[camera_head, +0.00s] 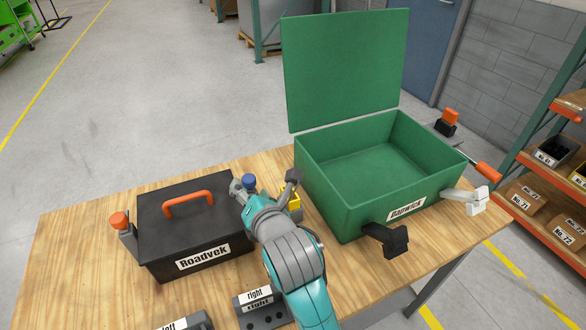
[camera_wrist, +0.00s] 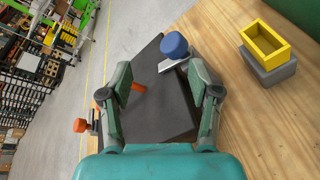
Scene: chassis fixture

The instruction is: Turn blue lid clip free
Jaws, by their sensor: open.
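The black box (camera_head: 180,240), labelled "Roadvek", stands on the table with its lid closed and an orange handle (camera_head: 187,203) on top. The blue lid clip (camera_head: 249,180) is at its right end. In the wrist view the clip's blue knob (camera_wrist: 174,45) sits on a light grey arm near my right finger. My gripper (camera_wrist: 150,80) is open and empty, its fingers spread above the black lid. In the head view my arm hides part of the box's right end. I cannot tell whether a finger touches the clip. An orange-topped clip (camera_head: 119,222) is at the box's left end.
An open green box (camera_head: 345,215) stands to the right, with black, white and orange clips around it. A yellow open block (camera_wrist: 265,45) on a grey base is close to my arm. Blocks labelled "right" (camera_head: 258,307) and "left" (camera_head: 178,326) are at the front.

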